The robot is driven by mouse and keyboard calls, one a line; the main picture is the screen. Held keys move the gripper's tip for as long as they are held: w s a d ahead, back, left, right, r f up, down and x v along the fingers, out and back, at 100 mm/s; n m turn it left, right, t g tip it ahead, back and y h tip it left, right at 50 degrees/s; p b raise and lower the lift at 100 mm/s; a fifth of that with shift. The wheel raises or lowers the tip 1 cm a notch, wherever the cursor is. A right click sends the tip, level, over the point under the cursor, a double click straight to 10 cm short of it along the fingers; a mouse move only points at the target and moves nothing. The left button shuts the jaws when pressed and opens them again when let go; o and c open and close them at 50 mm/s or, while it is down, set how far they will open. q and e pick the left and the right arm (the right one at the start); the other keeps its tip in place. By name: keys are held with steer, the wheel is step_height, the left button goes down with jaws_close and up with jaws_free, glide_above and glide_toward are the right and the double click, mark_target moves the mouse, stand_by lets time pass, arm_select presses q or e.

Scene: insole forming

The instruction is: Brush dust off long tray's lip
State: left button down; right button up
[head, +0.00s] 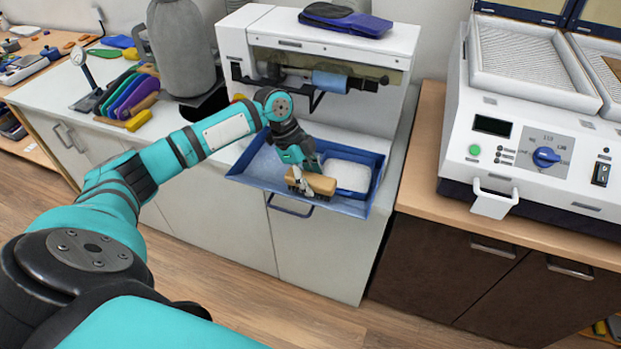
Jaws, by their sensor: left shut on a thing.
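The long blue tray (258,168) sits under the white grinding machine at the counter's front edge, with its lip facing me. A brush (319,184) with a tan wooden back and dark bristles is at the tray's front part. My left gripper (303,186) is shut on the brush and holds it low over the front lip. I cannot tell whether the bristles touch the lip. The gripper and brush hide part of the tray. Dust on the lip is too small to make out. My right gripper is not in view.
A box of pale material (348,175) sits in the tray's right part. The white machine (262,32) stands behind it. A heating press (540,140) stands on the right counter. Colourful insoles (133,95) stand at left. Open floor lies in front.

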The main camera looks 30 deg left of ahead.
mark_target(324, 181)
arm_select(q)
steer(key=shift+f, duration=0.3)
steer(key=shift+w+d+r+p, duration=0.15)
steer(key=shift+d+p, duration=0.2)
steer(key=shift+d, duration=0.3)
steer(key=shift+w+d+p, duration=0.15)
steer(key=shift+d+p, duration=0.15)
steer(key=shift+d, duration=0.35)
steer(key=shift+w+d+p, duration=0.15)
steer(key=shift+d+p, duration=0.1)
steer(key=shift+d, duration=0.45)
steer(key=shift+s+a+f+p, duration=0.1)
steer(key=shift+s+a+p, duration=0.15)
steer(key=shift+a, duration=0.8)
steer(key=shift+s+a+f+p, duration=0.1)
steer(key=shift+s+a+p, duration=0.15)
steer(key=shift+a, duration=0.75)
